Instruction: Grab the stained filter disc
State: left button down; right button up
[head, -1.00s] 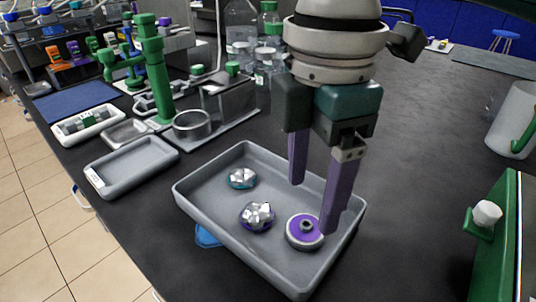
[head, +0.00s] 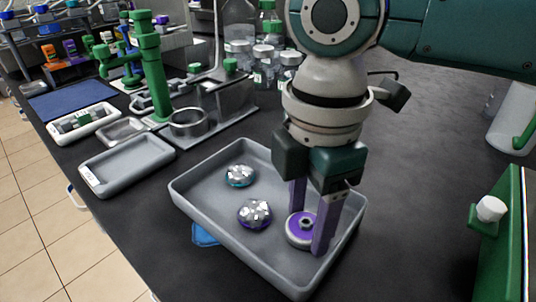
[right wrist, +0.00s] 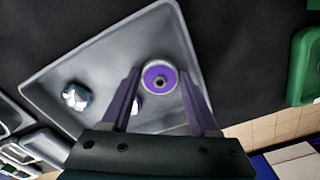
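The disc with a purple top, grey rim and dark centre knob (head: 300,228) lies in the right part of the grey tray (head: 205,218); I take it for the filter disc. It also shows in the right wrist view (right wrist: 159,78). My right gripper (head: 309,228) is open and points down into the tray, its purple fingers on either side of the disc in the head view. My left gripper is not in view.
Two foil-like silvery discs, one teal-edged (head: 240,176) and one purple-edged (head: 254,214), lie left of the gripper in the tray. An empty grey tray (head: 125,165) and a green stand (head: 151,75) are further left. A green block (head: 497,245) stands at right.

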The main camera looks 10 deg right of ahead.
jog(key=c, duration=0.6)
jog(key=shift+o, duration=0.2)
jog(key=shift+r, duration=0.1)
